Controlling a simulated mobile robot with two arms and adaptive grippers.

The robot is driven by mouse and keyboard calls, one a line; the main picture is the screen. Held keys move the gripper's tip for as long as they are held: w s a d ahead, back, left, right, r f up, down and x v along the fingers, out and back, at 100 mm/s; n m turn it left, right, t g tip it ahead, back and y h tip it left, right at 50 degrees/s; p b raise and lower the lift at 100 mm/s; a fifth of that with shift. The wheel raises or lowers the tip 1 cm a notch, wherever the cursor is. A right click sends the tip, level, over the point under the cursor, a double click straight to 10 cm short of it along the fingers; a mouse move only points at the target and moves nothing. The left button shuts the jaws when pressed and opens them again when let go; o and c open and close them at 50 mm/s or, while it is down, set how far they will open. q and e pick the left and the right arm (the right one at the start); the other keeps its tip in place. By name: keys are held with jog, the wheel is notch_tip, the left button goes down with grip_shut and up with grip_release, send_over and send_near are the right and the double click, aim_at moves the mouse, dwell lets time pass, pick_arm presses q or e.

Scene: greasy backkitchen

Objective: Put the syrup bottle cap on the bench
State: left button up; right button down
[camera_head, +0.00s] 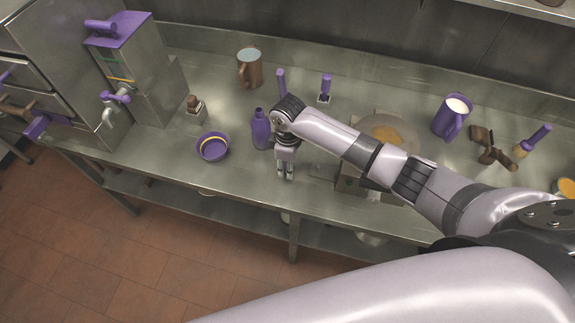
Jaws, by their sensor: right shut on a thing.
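The purple syrup bottle (261,131) stands upright on the steel bench (232,178), and its narrow neck looks bare. My right gripper (286,175) is just right of the bottle and nearer the bench's front edge, fingers pointing down. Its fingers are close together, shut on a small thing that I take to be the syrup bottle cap. The cap is too small and too hidden between the fingers to make out. I cannot tell how high the fingertips are above the bench. My left gripper is not in view.
A purple bowl (213,147) sits left of the bottle. A brown mug (249,68) and small purple-handled items (325,88) stand behind. A pan (388,130) and a purple jug (451,117) are to the right. Bare bench lies between bowl and gripper.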

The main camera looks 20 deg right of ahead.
jog(key=shift+f, duration=0.45)
jog(key=shift+f, duration=0.1)
jog(key=c, duration=1.3)
grip_release()
jog(key=shift+r, duration=0.25)
notch_tip(320, 180, up, 12)
jog(key=shift+f+b, duration=0.1)
jog(key=shift+b, duration=0.5)
